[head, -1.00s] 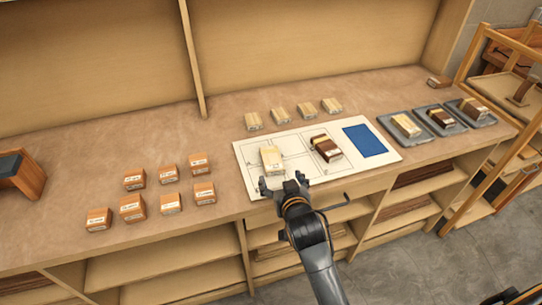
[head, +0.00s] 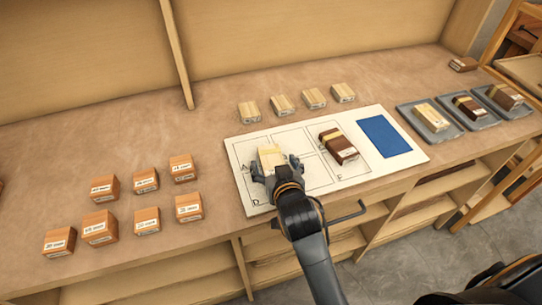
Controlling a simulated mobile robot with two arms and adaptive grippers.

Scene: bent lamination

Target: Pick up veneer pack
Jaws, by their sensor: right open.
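A pale veneer pack (head: 270,154) lies on the white marked sheet (head: 240,168) in the head view, in a left-hand outlined area. A dark brown pack (head: 338,148) with a pale band lies to its right on the same sheet. My right gripper (head: 273,168) is open, with its fingers spread at the near end of the pale pack. The fingers and wrist hide the pack's near end, so I cannot tell whether they touch it. My left gripper is not in view.
A blue patch (head: 385,137) is at the sheet's right end. Grey trays (head: 415,123) with packs stand further right. Several small pale blocks (head: 282,104) line the back. Several orange-brown blocks (head: 146,181) stand at left. Open shelves lie below the bench's front edge.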

